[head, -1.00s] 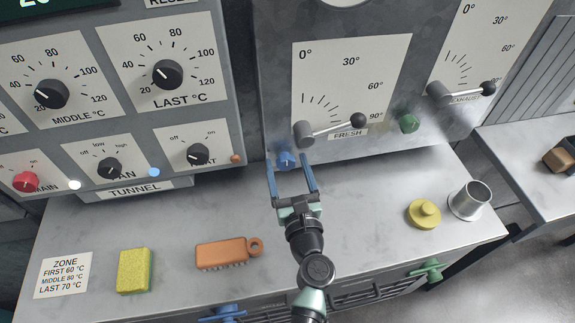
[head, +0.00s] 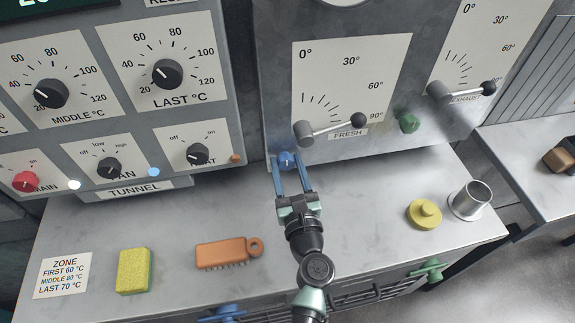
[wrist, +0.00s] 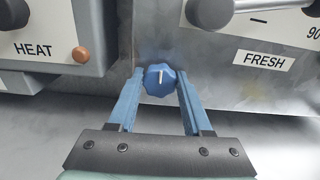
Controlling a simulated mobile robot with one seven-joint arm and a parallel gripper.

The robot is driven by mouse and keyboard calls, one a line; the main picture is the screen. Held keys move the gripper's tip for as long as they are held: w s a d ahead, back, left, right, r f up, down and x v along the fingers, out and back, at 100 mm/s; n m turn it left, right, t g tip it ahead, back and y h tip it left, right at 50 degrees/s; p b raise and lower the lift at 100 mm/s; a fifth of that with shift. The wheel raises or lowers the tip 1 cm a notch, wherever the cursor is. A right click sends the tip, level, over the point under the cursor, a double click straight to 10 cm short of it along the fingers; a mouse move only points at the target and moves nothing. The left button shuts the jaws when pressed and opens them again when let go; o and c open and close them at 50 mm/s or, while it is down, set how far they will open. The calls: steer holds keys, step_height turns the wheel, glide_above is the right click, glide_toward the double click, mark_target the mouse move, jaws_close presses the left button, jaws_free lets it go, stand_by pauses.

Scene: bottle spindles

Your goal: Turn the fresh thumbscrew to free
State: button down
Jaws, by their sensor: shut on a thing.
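The fresh thumbscrew is a blue lobed knob (head: 287,159) low on the grey panel, below and left of the FRESH label. In the wrist view the blue knob (wrist: 160,79) shows a white mark pointing about straight up. My gripper (head: 289,166) has its two blue fingers on either side of the knob. In the wrist view my gripper (wrist: 159,84) is shut on the knob, with the fingertips at its left and right sides. The fresh lever (head: 335,129) with its dark round end stands above the knob, near the 90° end of its scale.
A green knob (head: 409,123) sits right of the FRESH label (head: 348,134). The HEAT box (head: 198,154) juts out left of my gripper. On the counter are an orange brush (head: 224,254), a yellow sponge (head: 134,271), a yellow lidded piece (head: 424,214) and a metal cup (head: 470,201).

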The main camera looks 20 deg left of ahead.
steer(key=n+b, duration=0.2)
steer(key=n, duration=0.2)
steer(key=shift+f, duration=0.15)
steer(key=n+b, duration=0.3)
steer(key=n, duration=0.1)
steer(key=shift+a+n, duration=0.1)
steer(key=shift+n, duration=0.2)
steer(key=n+b, duration=0.3)
steer(key=n, duration=0.2)
steer(key=shift+s+f, duration=0.1)
steer(key=shift+f, duration=0.05)
steer(key=shift+n+b, duration=1.4)
steer(key=shift+n, duration=0.6)
steer(key=shift+c, duration=1.8)
jaws_free()
